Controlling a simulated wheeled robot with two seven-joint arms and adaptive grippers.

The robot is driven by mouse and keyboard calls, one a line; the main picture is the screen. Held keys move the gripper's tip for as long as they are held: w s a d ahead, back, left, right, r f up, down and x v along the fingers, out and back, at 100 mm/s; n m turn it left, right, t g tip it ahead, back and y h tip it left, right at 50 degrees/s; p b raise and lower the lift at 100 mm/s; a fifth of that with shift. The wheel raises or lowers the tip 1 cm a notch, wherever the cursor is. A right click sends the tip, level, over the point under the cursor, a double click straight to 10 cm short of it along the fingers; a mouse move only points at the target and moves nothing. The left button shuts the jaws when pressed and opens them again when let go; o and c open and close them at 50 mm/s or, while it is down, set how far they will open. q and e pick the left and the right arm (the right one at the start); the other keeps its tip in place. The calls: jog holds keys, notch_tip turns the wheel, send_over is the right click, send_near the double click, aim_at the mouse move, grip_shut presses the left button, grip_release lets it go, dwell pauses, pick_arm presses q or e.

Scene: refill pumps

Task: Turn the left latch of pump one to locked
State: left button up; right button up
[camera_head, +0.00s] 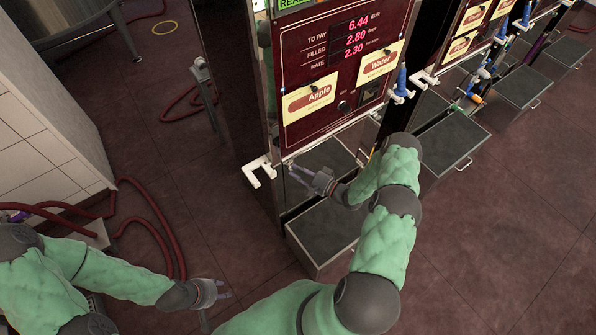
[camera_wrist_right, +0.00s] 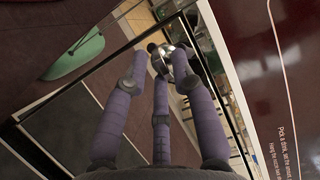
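Pump one (camera_head: 330,65) is the nearest pump, with a dark red front panel, Apple and Water labels and a lit red display. I cannot make out its left latch for certain. My right gripper (camera_head: 292,174) is at the lower left of this pump, below the panel and right of a white bracket; its fingers look apart. In the right wrist view, a dark and shiny round part (camera_wrist_right: 173,62) shows among the purple fingers; I cannot tell whether they touch it. My left gripper (camera_head: 224,290) is low over the floor at the left, open and empty.
A white bracket (camera_head: 259,171) sticks out at the pump's left edge. A grey-topped drawer box (camera_head: 320,232) stands below the pump, partly behind my right arm. More pumps (camera_head: 480,25) run off to the right. Red hoses (camera_head: 155,225) lie on the floor at the left.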

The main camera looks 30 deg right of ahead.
grip_shut()
jog(key=shift+n, duration=0.3)
jog(key=n+g+h, duration=0.1)
jog(key=n+h, duration=0.1)
jog(key=n, duration=0.2)
jog(key=n+h, duration=0.2)
jog(key=n, duration=0.2)
jog(key=r+n+g+h, duration=0.1)
jog(key=n+h, duration=0.2)
jog(key=n, duration=0.1)
jog(key=shift+a+n+g, duration=0.25)
jog(key=shift+n+g, duration=0.05)
jog(key=shift+n, duration=0.1)
jog(key=shift+r, duration=0.1)
dwell(0.6)
